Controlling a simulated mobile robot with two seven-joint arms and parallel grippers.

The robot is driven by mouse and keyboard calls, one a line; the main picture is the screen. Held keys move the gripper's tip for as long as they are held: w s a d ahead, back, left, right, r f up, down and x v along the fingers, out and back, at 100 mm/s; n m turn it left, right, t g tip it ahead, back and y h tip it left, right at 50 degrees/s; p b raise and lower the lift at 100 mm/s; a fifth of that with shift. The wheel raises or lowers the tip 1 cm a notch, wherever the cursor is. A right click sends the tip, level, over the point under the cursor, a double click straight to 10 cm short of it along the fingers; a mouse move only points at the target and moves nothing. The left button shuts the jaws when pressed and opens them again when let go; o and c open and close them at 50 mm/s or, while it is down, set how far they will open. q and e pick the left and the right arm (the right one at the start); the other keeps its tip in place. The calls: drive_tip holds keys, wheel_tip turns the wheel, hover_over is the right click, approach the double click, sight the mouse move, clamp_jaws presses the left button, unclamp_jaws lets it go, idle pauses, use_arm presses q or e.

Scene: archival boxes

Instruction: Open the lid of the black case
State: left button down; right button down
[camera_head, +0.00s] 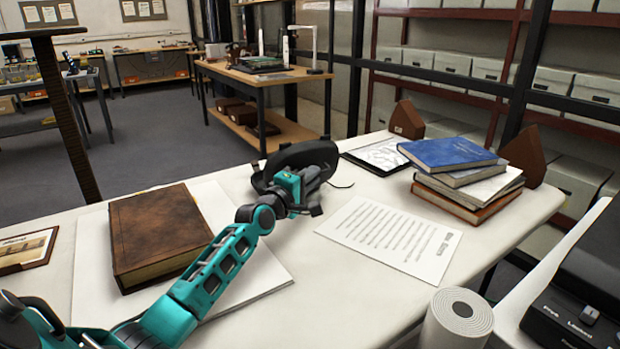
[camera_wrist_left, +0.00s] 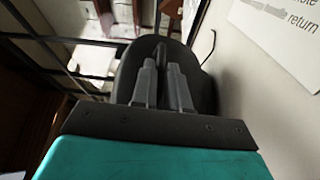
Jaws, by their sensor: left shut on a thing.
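The black case (camera_head: 262,178) is a dark, rounded shape on the white table, behind the end of my left arm. My left gripper (camera_head: 300,185) is at the case and covers much of it. In the left wrist view, the case's curved dark surface (camera_wrist_left: 197,85) fills the space behind the two fingers of my gripper (camera_wrist_left: 160,66). The fingers are close together and shut on a dark part of the case, seemingly its lid. The exact grip and how far the lid stands from the base cannot be told. My right gripper is not in view.
A brown book (camera_head: 160,235) lies on white sheets at left. A printed sheet (camera_head: 390,238) and a book stack (camera_head: 470,175) lie right of the case. A paper roll (camera_head: 457,318) and a black box (camera_head: 575,305) are front right. A thin dark cord (camera_head: 342,186) lies beside the case.

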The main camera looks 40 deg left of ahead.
use_arm(q)
drive_tip(key=p, duration=0.1)
drive_tip(key=r+n+p, duration=0.1)
drive_tip(key=a+r+p, duration=0.1)
drive_tip(key=shift+w+g+p, duration=0.25)
drive_tip(key=shift+g+p, duration=0.15)
drive_tip(key=shift+w+a+r+n+p, duration=0.1)
drive_tip(key=shift+w+a+n+p, duration=0.1)
drive_tip(key=shift+a+n+p, duration=0.3)
drive_tip(key=shift+d, duration=0.1)
drive_tip(key=c, duration=1.2)
unclamp_jaws()
drive_tip(key=shift+s, duration=0.15)
